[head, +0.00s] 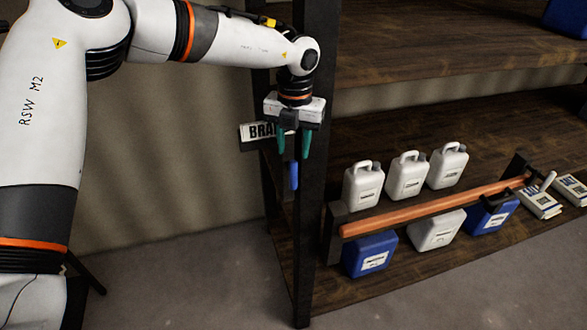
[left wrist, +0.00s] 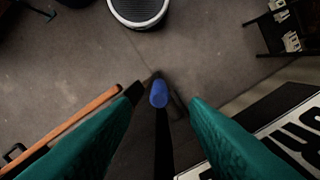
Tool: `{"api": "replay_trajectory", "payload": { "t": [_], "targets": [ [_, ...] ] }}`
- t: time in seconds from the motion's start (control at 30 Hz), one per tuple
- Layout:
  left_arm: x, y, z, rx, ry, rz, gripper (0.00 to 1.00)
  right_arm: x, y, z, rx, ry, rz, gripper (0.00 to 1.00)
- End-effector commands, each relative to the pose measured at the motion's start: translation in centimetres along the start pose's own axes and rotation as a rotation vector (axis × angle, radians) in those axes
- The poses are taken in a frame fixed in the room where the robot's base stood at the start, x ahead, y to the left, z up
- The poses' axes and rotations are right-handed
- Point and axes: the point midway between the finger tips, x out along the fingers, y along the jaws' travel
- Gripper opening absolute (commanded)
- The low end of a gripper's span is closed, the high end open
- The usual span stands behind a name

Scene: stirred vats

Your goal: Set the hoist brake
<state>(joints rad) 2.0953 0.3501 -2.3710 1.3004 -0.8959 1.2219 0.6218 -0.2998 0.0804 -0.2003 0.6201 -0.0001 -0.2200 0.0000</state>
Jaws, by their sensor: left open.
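The hoist brake shows as a lever with a blue grip (head: 294,176) on the dark shelf post, beside a partly covered sign (head: 258,132) reading "BRA". In the left wrist view the blue grip (left wrist: 158,94) appears between the fingers, with a dark bar running from it to the bottom edge. The sign also shows there (left wrist: 292,130), at the lower right. My left gripper (head: 293,152) points down with its green fingers apart and empty. The blue grip is just below its fingertips; I cannot tell whether they touch. My right gripper is not in view.
A dark post (head: 318,60) stands close beside my left gripper. An orange bar (head: 430,206) crosses the lower shelf, with white jugs (head: 407,176) and blue containers (head: 370,256) around it. White packets (head: 541,200) lie at the right. A round container (left wrist: 138,8) stands on the floor.

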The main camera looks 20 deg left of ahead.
Motion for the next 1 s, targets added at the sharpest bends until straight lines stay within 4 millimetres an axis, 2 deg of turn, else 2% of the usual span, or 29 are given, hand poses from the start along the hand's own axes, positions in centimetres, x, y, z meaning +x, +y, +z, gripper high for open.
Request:
{"api": "replay_trajectory", "payload": {
  "t": [0.1, 0.3, 0.57, 0.67, 0.77, 0.83, 0.97, 1.0],
  "targets": [
    [-1.5, 0.0, -0.1, -0.001, 0.002, 0.001, 0.41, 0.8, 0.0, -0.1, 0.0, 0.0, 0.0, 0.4],
    [-2.6, 0.0, 0.0, 0.0, -0.001, 0.0, 0.41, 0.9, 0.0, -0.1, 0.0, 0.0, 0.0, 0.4],
    [-2.6, 0.1, 0.0, 0.001, -0.002, 0.0, 0.41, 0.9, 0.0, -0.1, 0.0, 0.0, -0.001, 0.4],
    [-1.9, 0.9, 0.2, 0.016, -0.009, 0.02, 0.41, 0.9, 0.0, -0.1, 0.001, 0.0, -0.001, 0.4],
    [0.1, 3.4, 0.9, 0.057, -0.026, 0.085, 0.41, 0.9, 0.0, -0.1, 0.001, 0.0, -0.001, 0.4],
    [2.3, 6.4, 1.9, 0.102, -0.049, 0.164, 0.41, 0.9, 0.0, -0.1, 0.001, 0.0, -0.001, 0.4],
    [6.4, 14.3, 5.4, 0.19, -0.102, 0.392, 0.41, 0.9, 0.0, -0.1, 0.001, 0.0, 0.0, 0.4],
    [7.4, 16.9, 6.9, 0.208, -0.121, 0.477, 0.41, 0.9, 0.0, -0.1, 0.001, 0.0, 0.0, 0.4]
  ]
}}
